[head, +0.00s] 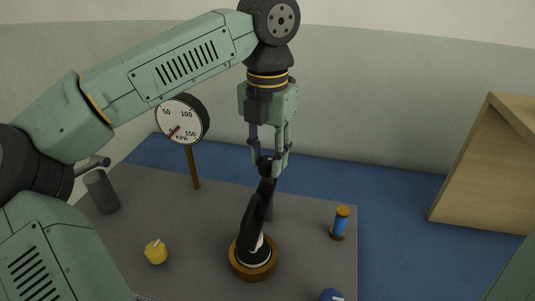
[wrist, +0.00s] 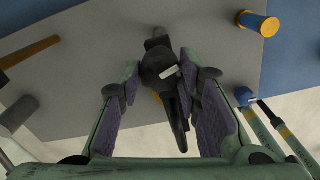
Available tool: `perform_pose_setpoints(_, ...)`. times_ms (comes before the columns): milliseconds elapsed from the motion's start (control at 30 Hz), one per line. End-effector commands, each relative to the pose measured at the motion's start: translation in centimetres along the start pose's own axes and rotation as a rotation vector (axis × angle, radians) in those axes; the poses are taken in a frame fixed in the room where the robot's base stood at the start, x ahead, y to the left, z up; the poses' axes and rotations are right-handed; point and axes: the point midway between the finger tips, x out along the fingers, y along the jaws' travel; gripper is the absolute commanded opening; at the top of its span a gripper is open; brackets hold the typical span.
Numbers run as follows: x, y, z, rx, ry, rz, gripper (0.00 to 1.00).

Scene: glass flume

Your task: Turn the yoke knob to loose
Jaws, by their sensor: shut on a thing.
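A black yoke-like upright (head: 253,214) leans slightly on a round wooden base (head: 238,268). At its top is a black knob (head: 265,166), which I take as the yoke knob. My gripper (head: 268,160) points down over it and is shut on it. In the wrist view the knob (wrist: 157,64) sits between the purple-padded fingers of my gripper (wrist: 160,69). A short white mark (wrist: 170,72) shows on the knob, pointing roughly to the right. Any lettering for loose is not readable.
A kPa pressure gauge (head: 179,122) stands on a post behind left. A yellow knob (head: 155,253), a blue knob (head: 330,296), a grey cylinder (head: 101,191) and an orange-capped blue cylinder (head: 340,223) stand around on the grey surface (head: 205,225). A wooden box (head: 485,175) is at right.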

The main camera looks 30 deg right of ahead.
Motion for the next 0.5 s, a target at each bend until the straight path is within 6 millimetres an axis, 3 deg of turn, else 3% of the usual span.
perform_pose_setpoints(500, -0.09, -0.01, 0.01, 0.298, -0.001, 0.0, 0.03)
